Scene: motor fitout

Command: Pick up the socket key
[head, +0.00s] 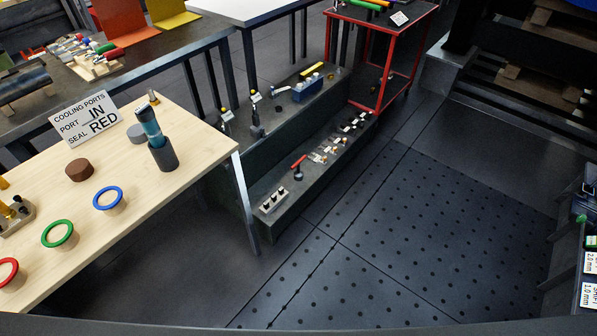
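On the low dark step of the long bench stands a small tool with a red bar handle (299,162) over a dark stem. It may be the socket key, but it is too small to be sure. A grey block with several pegs (272,201) sits to its lower left, and several small metal parts (321,155) lie to its right. Neither of my grippers is in view.
A wooden table (150,212) at left holds red, green (60,234) and blue (109,199) rings, a brown puck (79,170), a dark holder (163,156) and a sign (86,119). A red-framed cart (373,60) stands behind. The dotted floor (400,240) is clear.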

